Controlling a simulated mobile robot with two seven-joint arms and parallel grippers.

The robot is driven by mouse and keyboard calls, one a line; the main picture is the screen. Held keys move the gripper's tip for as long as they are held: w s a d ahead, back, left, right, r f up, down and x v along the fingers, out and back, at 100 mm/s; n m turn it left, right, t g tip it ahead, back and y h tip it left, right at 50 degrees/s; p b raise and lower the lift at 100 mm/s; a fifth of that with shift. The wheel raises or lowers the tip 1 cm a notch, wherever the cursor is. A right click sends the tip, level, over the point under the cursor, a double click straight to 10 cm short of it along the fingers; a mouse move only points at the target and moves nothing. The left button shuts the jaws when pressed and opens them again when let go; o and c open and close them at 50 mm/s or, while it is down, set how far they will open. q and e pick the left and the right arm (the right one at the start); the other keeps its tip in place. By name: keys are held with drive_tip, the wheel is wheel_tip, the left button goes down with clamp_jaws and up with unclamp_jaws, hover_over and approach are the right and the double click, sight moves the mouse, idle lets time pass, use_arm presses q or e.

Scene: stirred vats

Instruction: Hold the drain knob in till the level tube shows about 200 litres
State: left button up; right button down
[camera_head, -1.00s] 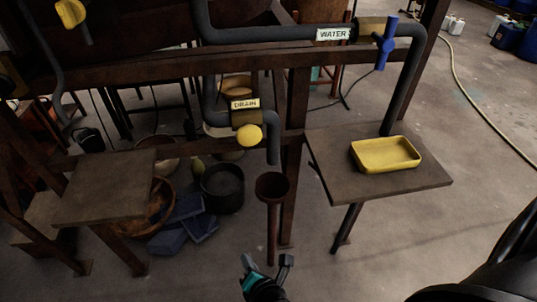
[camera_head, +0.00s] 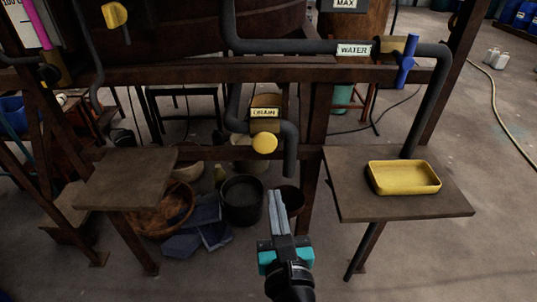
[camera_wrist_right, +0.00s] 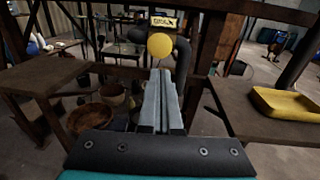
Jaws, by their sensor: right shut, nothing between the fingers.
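The round yellow drain knob (camera_head: 265,143) sits just below the DRAIN label (camera_head: 265,112) on the dark drain pipe. In the right wrist view the knob (camera_wrist_right: 160,45) is straight ahead, beyond the fingertips. My right gripper (camera_head: 277,195) is shut and empty, its fingers pointing up toward the knob from below and in front. A gap shows between fingertips and knob. A bright pink tube (camera_head: 38,25), perhaps the level tube, stands at the top left; its top and the label beside it are cut off, so I cannot read the level. My left gripper is out of view.
A yellow tray (camera_head: 404,191) rests on the right shelf (camera_head: 350,200). A blue-handled WATER valve (camera_head: 405,62) is above it. The left shelf (camera_head: 128,178), a post and a rail flank the drain. A dark bucket (camera_head: 242,215) and blue blocks lie below.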

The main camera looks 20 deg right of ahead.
sight(267, 143)
drive_tip(key=shift+w, duration=0.1)
drive_tip(key=w, duration=0.4)
drive_tip(key=w+d, duration=0.1)
drive_tip(key=w, duration=0.4)
drive_tip(key=w+d, duration=0.1)
drive_tip(key=w, duration=0.3)
drive_tip(key=shift+w+d+f, duration=0.15)
drive_tip(key=shift+d+f, duration=0.05)
drive_tip(key=shift+d, duration=0.05)
drive_tip(key=shift+w, duration=0.15)
drive_tip(key=shift+w+d+r+p, duration=0.1)
drive_tip(key=shift+w+d+p, duration=0.1)
drive_tip(key=shift+w, duration=0.25)
drive_tip(key=shift+w+d+r+p, duration=0.1)
drive_tip(key=shift+w+p, duration=0.05)
drive_tip(key=shift+w, duration=0.25)
drive_tip(key=shift+d+r, duration=0.1)
drive_tip(key=shift+r, duration=0.05)
idle(5.2)
